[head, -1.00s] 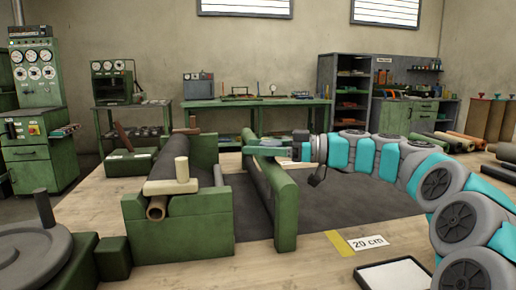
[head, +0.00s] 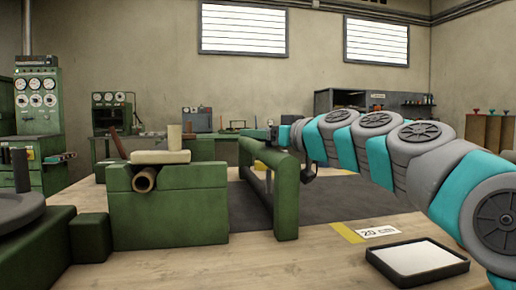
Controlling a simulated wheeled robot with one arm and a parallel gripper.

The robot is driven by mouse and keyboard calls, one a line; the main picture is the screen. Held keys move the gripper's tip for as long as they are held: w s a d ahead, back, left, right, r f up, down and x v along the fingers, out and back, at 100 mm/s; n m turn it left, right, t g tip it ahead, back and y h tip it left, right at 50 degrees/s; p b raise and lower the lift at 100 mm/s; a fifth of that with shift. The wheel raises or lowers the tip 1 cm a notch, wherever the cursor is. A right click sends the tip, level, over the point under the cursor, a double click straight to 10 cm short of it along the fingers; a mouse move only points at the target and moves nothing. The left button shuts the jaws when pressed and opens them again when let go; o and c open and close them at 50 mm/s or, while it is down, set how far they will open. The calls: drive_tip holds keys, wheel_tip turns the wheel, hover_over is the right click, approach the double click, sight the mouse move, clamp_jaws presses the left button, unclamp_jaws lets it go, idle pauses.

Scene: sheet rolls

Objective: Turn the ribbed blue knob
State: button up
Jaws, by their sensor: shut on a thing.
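My gripper (head: 274,133) is at the end of my arm, small in the head view, just above the far part of the green rail frame (head: 285,190). It is shut on a small green piece (head: 261,134) that juts out to its left. The fingertips are too small to see clearly. I cannot make out a ribbed blue knob in the head view. It may be hidden behind the frame, the gripper or the green block.
A dark-rimmed white tray (head: 416,260) lies at front right. A grey disc (head: 18,212) is at left.

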drive_tip(key=shift+w+d+m+t+h, duration=0.1)
drive_tip(key=shift+m+t+h, duration=0.45)
drive_tip(key=shift+h, duration=0.15)
drive_tip(key=shift+w+d+m+t+h, duration=0.1)
drive_tip(key=shift+m+t+h, duration=0.4)
drive_tip(key=shift+h, duration=0.2)
drive_tip(key=o, duration=1.4)
drive_tip(key=shift+c, duration=0.2)
drive_tip(key=shift+s+d, duration=0.35)
drive_tip(key=shift+s, duration=0.15)
drive_tip(key=shift+v, duration=3.3)
